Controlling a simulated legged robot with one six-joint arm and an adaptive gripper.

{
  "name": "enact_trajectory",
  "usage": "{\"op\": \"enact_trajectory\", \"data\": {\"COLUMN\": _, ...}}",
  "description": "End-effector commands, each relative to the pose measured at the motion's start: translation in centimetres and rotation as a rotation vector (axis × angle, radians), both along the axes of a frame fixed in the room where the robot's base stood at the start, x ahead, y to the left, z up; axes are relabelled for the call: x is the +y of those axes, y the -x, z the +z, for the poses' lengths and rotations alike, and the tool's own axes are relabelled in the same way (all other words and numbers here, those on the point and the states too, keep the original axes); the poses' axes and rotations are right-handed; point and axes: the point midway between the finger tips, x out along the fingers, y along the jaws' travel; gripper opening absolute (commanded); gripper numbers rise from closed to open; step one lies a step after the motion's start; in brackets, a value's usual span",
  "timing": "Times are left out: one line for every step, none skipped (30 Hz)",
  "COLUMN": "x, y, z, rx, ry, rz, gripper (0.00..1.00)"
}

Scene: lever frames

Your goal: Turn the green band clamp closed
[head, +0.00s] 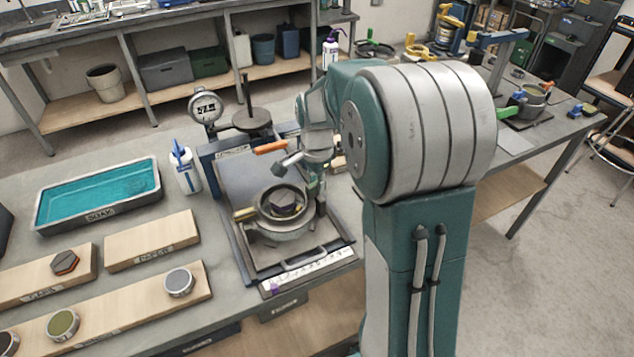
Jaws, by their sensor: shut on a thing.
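A round metal pot (281,226) stands on the metal tray of a press-like fixture on the near bench. A brass-coloured handle (245,213) sticks out at its left, and a dark piece lies inside its rim. My gripper (316,196) reaches down at the pot's right side. It is shut on a small greenish part there, which seems to be the green band clamp (313,184). The fingers and my arm hide most of the clamp, so its angle cannot be told.
A round gauge (206,106), an orange handle (270,147) and a blue-topped bottle (184,167) stand near the fixture. A teal-filled tray (98,195) and wooden boards (152,240) lie left. Another pot (531,101) with a green handle stands on the right bench.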

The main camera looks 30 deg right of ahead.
Motion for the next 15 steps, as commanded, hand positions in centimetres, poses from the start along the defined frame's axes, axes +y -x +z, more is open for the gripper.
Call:
{"op": "enact_trajectory", "data": {"x": 0.15, "y": 0.04, "z": -0.18, "rx": 0.004, "ry": -0.003, "rz": -0.033, "gripper": 0.0}}
{"op": "enact_trajectory", "data": {"x": 0.16, "y": 0.03, "z": -0.18, "rx": 0.004, "ry": -0.003, "rz": -0.053, "gripper": 0.0}}
{"op": "enact_trajectory", "data": {"x": 0.16, "y": 0.03, "z": -0.18, "rx": 0.004, "ry": -0.003, "rz": -0.078, "gripper": 0.0}}
{"op": "enact_trajectory", "data": {"x": 0.16, "y": 0.03, "z": -0.18, "rx": 0.004, "ry": -0.003, "rz": -0.096, "gripper": 0.0}}
{"op": "enact_trajectory", "data": {"x": 0.16, "y": 0.02, "z": -0.18, "rx": 0.004, "ry": -0.003, "rz": -0.112, "gripper": 0.0}}
{"op": "enact_trajectory", "data": {"x": 0.17, "y": 0.01, "z": -0.18, "rx": 0.004, "ry": -0.003, "rz": -0.132, "gripper": 0.0}}
{"op": "enact_trajectory", "data": {"x": 0.17, "y": 0.01, "z": -0.18, "rx": 0.004, "ry": -0.003, "rz": -0.145, "gripper": 0.0}}
{"op": "enact_trajectory", "data": {"x": 0.16, "y": 0.0, "z": -0.18, "rx": 0.004, "ry": -0.003, "rz": -0.159, "gripper": 0.0}}
{"op": "enact_trajectory", "data": {"x": 0.17, "y": 0.0, "z": -0.18, "rx": 0.005, "ry": -0.003, "rz": -0.173, "gripper": 0.0}}
{"op": "enact_trajectory", "data": {"x": 0.18, "y": -0.01, "z": -0.18, "rx": 0.004, "ry": -0.003, "rz": -0.183, "gripper": 0.0}}
{"op": "enact_trajectory", "data": {"x": 0.18, "y": -0.01, "z": -0.18, "rx": 0.005, "ry": -0.003, "rz": -0.193, "gripper": 0.0}}
{"op": "enact_trajectory", "data": {"x": 0.18, "y": -0.02, "z": -0.18, "rx": 0.005, "ry": -0.003, "rz": -0.202, "gripper": 0.0}}
{"op": "enact_trajectory", "data": {"x": 0.18, "y": -0.02, "z": -0.18, "rx": 0.004, "ry": -0.003, "rz": -0.209, "gripper": 0.0}}
{"op": "enact_trajectory", "data": {"x": 0.18, "y": -0.02, "z": -0.18, "rx": 0.004, "ry": -0.003, "rz": -0.216, "gripper": 0.0}}
{"op": "enact_trajectory", "data": {"x": 0.18, "y": -0.03, "z": -0.18, "rx": 0.004, "ry": -0.003, "rz": -0.222, "gripper": 0.0}}
